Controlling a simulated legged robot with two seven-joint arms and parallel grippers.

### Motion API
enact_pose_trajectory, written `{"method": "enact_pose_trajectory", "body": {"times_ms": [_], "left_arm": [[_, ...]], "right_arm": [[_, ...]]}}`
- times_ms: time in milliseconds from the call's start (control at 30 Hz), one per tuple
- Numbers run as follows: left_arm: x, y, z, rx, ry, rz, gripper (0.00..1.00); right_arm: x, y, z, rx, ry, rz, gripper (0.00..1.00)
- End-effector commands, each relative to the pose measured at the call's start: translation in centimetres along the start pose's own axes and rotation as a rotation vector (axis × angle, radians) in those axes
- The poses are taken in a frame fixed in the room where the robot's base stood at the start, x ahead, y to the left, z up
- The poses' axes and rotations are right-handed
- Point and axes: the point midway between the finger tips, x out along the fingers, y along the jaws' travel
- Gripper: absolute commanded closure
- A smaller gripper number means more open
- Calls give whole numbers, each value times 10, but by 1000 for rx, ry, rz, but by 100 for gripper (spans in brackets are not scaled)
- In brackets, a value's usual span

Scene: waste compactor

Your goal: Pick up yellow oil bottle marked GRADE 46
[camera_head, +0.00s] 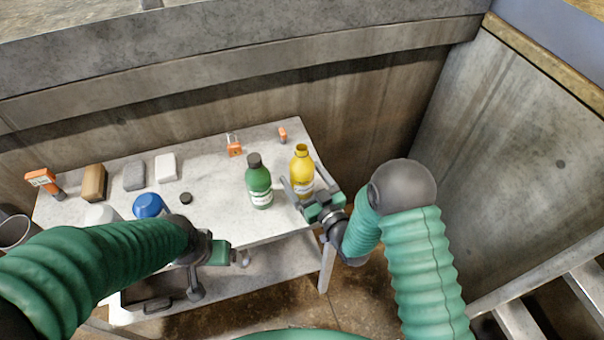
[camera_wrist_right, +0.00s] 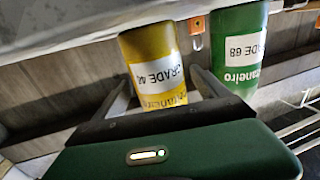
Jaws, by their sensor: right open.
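The yellow oil bottle (camera_head: 301,163) stands upright near the right end of the table. In the right wrist view, the yellow bottle (camera_wrist_right: 151,47) has a white label reading GRADE 4 and a last digit that is hard to read. My right gripper (camera_head: 309,193) is open at the near side of the bottle. Its fingers (camera_wrist_right: 160,88) point toward the bottle, one on each side, and I see no clear grip. My left gripper (camera_head: 200,268) hangs over the table's near edge; its jaws are not clear.
A green bottle (camera_head: 258,183), labelled GRADE 68 in the wrist view (camera_wrist_right: 238,50), stands just left of the yellow one. An orange padlock (camera_head: 234,149), blue round object (camera_head: 149,205), blocks and an orange device (camera_head: 42,178) share the table (camera_head: 215,210). Concrete walls stand behind and right.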

Motion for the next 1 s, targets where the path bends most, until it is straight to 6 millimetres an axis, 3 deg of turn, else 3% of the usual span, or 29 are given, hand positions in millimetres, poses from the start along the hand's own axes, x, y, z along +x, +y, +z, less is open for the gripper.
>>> {"method": "enact_pose_trajectory", "body": {"times_ms": [100,300,900,1000], "left_arm": [[0,0,0,0,0,0,14],[0,0,0,0,0,0,14],[0,0,0,0,0,0,14],[0,0,0,0,0,0,14]], "right_arm": [[9,0,0,0,0,-1,16],[9,0,0,0,-1,0,19],[8,0,1,0,-2,0,97],[9,0,0,0,1,-1,100]]}}
